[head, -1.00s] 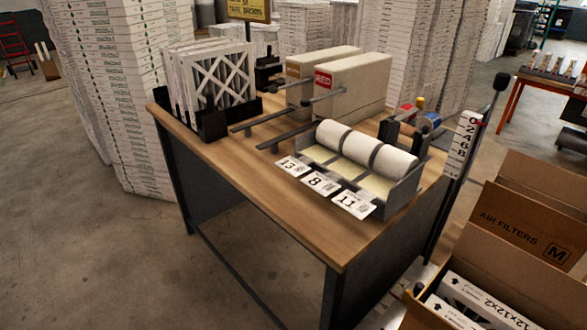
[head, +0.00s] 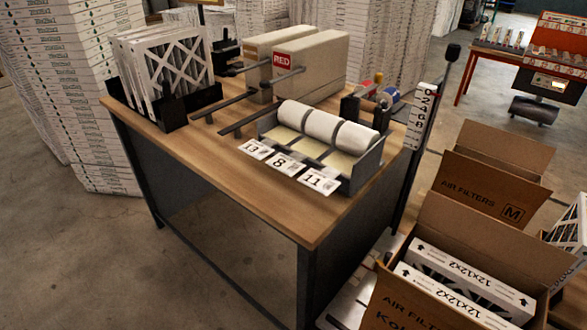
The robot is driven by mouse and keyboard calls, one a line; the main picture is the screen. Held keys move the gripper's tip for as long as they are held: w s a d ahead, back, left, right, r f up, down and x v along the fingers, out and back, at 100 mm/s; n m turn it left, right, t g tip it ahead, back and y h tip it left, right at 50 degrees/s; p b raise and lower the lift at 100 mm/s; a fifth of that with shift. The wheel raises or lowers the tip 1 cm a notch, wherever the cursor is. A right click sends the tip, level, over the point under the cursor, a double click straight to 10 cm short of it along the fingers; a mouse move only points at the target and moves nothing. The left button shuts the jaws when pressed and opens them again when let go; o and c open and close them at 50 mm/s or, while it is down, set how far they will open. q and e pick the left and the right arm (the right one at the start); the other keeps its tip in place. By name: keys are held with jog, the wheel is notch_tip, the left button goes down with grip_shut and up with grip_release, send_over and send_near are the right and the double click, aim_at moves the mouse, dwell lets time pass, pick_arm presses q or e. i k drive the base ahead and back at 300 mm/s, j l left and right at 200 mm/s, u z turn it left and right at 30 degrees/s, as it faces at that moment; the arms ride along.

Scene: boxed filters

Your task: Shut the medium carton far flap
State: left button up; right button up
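The carton marked "AIR FILTERS" and "M" (head: 482,190) is at the right of the head view, beyond a nearer open carton (head: 405,305). A raised plain brown flap (head: 505,150) stands at its far side, tilted up. The inside of the M carton is hidden from this angle. The nearer carton holds white boxed filters (head: 470,275) printed 12x12x2, and its far panel (head: 480,232) stands up in front of the M carton. Neither of my grippers is in view.
A wooden workbench (head: 190,165) fills the middle, with label rolls (head: 325,125), a RED box (head: 310,75) and a rack of filters (head: 165,70). A measuring post (head: 420,120) stands at its right corner. Stacked boxes (head: 60,100) stand behind. Floor is open beyond the cartons.

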aim_at(541, 262)
jog(key=u, duration=0.2)
jog(key=j+z, duration=0.1)
jog(key=j, duration=0.15)
jog(key=z, duration=1.75)
jog(key=l+u, duration=0.1)
jog(key=l, duration=0.3)
jog(key=i, duration=0.05)
